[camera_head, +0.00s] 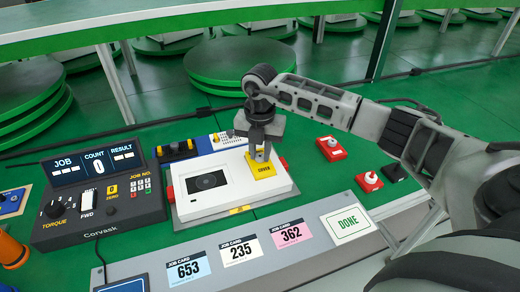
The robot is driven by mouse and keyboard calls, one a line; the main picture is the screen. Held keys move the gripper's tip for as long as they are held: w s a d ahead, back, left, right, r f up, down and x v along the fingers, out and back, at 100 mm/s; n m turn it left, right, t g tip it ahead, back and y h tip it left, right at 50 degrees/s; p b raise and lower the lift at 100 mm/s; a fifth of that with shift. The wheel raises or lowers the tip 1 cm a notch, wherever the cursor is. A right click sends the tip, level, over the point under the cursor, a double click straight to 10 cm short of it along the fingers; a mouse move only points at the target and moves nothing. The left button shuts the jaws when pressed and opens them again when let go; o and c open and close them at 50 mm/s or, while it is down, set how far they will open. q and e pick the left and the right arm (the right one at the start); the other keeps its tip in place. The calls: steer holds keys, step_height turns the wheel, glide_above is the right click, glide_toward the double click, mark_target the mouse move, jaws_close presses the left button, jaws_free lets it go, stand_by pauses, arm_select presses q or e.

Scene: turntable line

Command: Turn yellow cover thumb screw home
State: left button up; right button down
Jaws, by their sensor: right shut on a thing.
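The yellow cover (262,171), marked COVER, sits on the right part of a white box-shaped unit (218,206) on the bench. My right gripper (260,156) points down over the cover, coming in from the right. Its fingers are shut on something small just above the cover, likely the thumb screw. The fingers hide the screw, so I cannot tell how deep it sits. My left gripper is not in view.
A controller (97,207) with JOB, COUNT and RESULT displays stands at left. Job cards (240,250) and a DONE card (348,223) lie along the front. Red-based parts (331,149) stand at right. Green round platforms (238,62) are behind the bench.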

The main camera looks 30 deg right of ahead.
mark_target(260, 156)
steer(key=c, duration=1.2)
jaws_free()
steer(key=shift+c, duration=0.2)
step_height(260, 156, up, 16)
steer(key=shift+b, duration=0.45)
